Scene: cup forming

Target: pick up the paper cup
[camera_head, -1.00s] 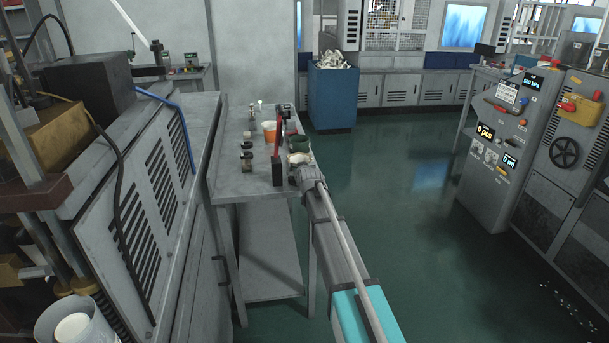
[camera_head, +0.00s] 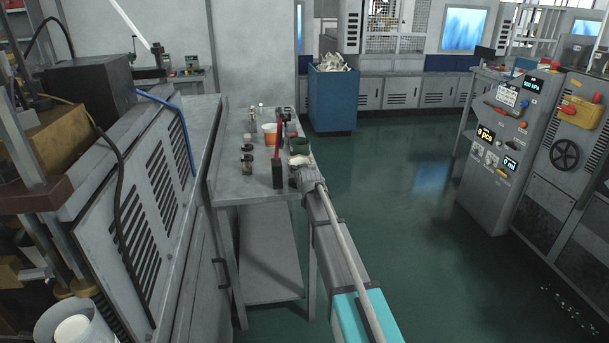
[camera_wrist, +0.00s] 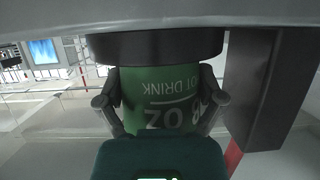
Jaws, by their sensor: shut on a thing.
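The paper cup is green with pale lettering reading "drink" and "oz" (camera_wrist: 160,88) in the wrist view. The lettering appears upside down there. My gripper (camera_wrist: 158,115) has a dark finger on each side of the cup and is shut on it. A dark round piece (camera_wrist: 155,45) lies against one end of the cup, and a dark green shape (camera_wrist: 160,155) covers the other end. In the head view my gripper (camera_head: 298,178) is at the right edge of the grey table (camera_head: 236,186). The held cup is hard to single out there, and whether it touches the table cannot be told.
A red post (camera_head: 278,140) on a black block (camera_head: 278,174) stands just left of my gripper. An orange cup (camera_head: 269,134) and several small items stand further back on the table. A blue bin (camera_head: 332,100) is beyond it. Open floor lies to the right.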

